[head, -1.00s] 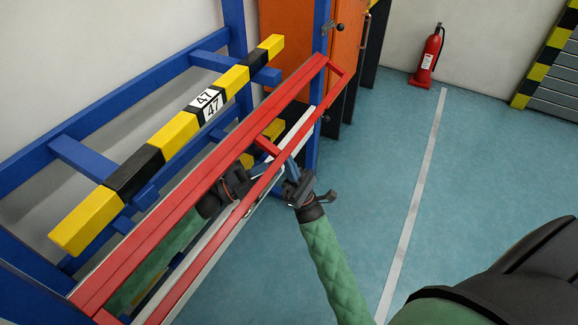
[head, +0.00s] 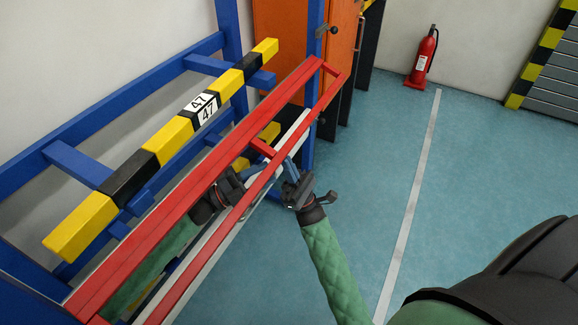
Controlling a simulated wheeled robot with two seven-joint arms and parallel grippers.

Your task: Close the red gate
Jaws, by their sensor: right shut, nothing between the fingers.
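The red gate (head: 190,212) is a long frame of red rails running from the lower left to the upper middle, beside the blue rack. Its far end (head: 333,75) overlaps the blue upright post in the picture. My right gripper (head: 290,166) is shut and empty, on the floor side of the gate, with its fingertips close to the lower red rail near a short cross-piece. I cannot tell whether they touch it. My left gripper (head: 236,184) shows between the rails, its arm partly hidden behind the gate. Its fingers are too obscured to tell their opening.
The blue rack (head: 85,163) carries a yellow-and-black bar (head: 172,139) marked 47. An orange cabinet (head: 287,45) stands beyond the gate. A red fire extinguisher (head: 422,58) stands by the back wall. The blue-green floor (head: 480,170) to the right is clear.

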